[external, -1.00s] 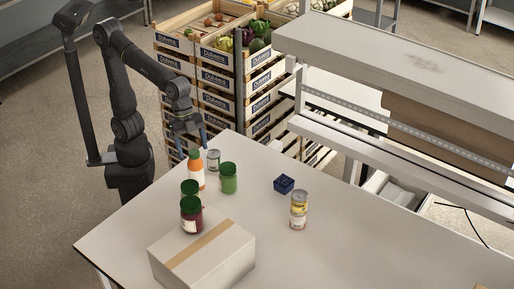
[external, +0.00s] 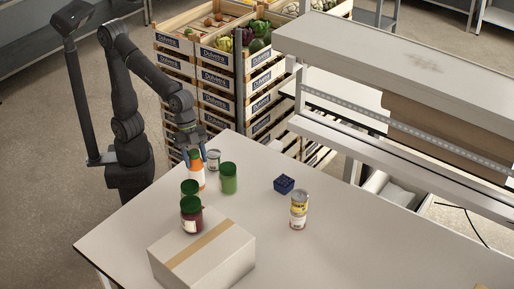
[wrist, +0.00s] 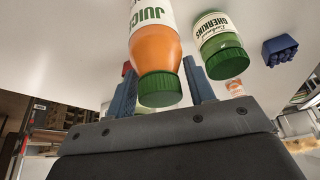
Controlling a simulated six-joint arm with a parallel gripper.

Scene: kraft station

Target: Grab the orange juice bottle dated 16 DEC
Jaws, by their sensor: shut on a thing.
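The orange juice bottle (external: 197,178), with orange contents, a white label and a green cap, stands upright near the table's back-left corner. In the wrist view the bottle (wrist: 157,55) shows part of the word JUICE; no date is readable. My gripper (external: 196,158) is at the bottle's top from above. In the wrist view the blue fingers of my gripper (wrist: 160,88) sit on both sides of the bottle near its cap, shut on it. No gap under the bottle is visible.
A green gherkin jar (external: 228,180) and a can (external: 213,160) stand close beside the bottle. Two dark-lidded jars (external: 191,217) and a cardboard box (external: 205,250) are in front. A blue carton (external: 284,184) and stacked cans (external: 299,210) stand right. The table's right side is clear.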

